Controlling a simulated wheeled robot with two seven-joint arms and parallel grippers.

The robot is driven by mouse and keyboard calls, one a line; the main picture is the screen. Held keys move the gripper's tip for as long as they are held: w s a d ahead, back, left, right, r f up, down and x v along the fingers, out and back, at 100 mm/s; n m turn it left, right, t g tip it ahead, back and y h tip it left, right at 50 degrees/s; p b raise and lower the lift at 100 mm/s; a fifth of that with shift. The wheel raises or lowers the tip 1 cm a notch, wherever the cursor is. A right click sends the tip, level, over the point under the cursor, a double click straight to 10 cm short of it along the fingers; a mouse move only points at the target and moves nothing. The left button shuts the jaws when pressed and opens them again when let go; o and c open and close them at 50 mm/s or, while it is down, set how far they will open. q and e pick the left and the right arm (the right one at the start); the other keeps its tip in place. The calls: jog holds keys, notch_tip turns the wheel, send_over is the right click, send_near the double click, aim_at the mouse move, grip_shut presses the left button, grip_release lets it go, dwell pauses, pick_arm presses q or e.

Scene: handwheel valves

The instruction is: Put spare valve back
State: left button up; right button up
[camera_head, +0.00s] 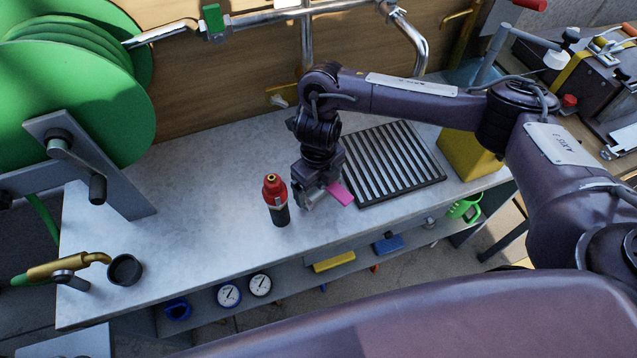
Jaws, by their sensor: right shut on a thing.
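My right gripper (313,199) points down over the workbench, just left of the slatted rack. It is shut on a small grey piece with a flat pink part (341,193), which looks like the spare valve. The pink part sticks out to the right of the jaws, and most of the rest is hidden by the gripper. I cannot tell whether the piece touches the bench top. My left gripper is not in view.
A red and black bottle-like object (276,201) stands close left of my gripper. A dark slatted rack (392,162) lies to the right, with a yellow box (468,155) beyond. A green hose reel (75,85) stands left.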

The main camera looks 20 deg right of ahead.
jog(key=o, duration=1.1)
jog(key=shift+f, duration=0.1)
jog(key=shift+o, duration=0.2)
jog(key=shift+r, duration=0.4)
notch_tip(320, 180, up, 12)
jog(key=shift+f+p, duration=0.25)
jog(key=shift+p, duration=0.65)
jog(key=shift+s, duration=0.1)
